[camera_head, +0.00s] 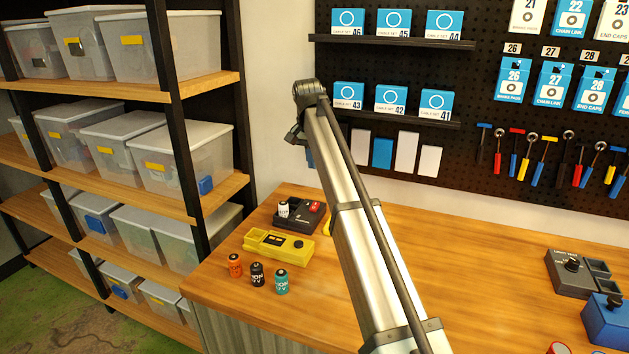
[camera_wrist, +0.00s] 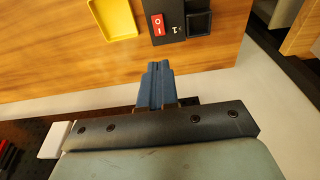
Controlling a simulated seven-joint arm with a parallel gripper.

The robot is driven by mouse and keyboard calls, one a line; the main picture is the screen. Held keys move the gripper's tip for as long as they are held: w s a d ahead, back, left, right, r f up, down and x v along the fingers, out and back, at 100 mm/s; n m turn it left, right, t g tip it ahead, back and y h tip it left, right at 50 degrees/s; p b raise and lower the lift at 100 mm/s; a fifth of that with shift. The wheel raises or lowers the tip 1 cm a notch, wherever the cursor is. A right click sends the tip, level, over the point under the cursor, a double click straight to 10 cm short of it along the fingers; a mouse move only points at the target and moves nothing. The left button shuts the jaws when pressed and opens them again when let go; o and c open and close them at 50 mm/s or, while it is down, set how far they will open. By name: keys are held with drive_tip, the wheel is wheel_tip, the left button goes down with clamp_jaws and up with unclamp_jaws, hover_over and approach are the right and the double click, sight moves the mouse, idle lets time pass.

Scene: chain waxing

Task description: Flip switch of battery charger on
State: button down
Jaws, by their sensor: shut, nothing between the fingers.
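The battery charger (camera_head: 292,222) is a dark box at the back left of the wooden bench, with a white battery standing in it. Its red switch (camera_head: 315,206) is at its right end in the head view. The wrist view shows the switch (camera_wrist: 157,24) with white marks, beside a dark slot (camera_wrist: 199,22). Whether it is on or off I cannot tell. My gripper (camera_wrist: 158,66) shows in the wrist view, its blue-grey fingers shut and empty. The fingertips appear just below the switch in the picture, apart from it. I cannot make out the gripper in the head view.
A yellow device (camera_head: 278,246) lies in front of the charger; a yellow tray-like part (camera_wrist: 108,18) shows left of the switch in the wrist view. Orange (camera_head: 235,264), black (camera_head: 257,275) and teal (camera_head: 281,281) batteries stand near the bench's left edge. A pegboard (camera_head: 490,120) hangs behind.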

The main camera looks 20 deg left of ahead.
approach(316, 203)
drive_tip(key=f, duration=0.2)
drive_tip(key=w+f, duration=0.1)
drive_tip(key=f, duration=0.2)
drive_tip(key=shift+w+f, duration=0.15)
drive_tip(key=shift+f, duration=0.7)
drive_tip(key=shift+w+f, duration=0.2)
drive_tip(key=shift+f, duration=0.1)
drive_tip(key=shift+s, duration=0.25)
drive_tip(key=shift+s+r, duration=0.1)
drive_tip(key=shift+s, duration=0.55)
drive_tip(key=shift+r, duration=0.2)
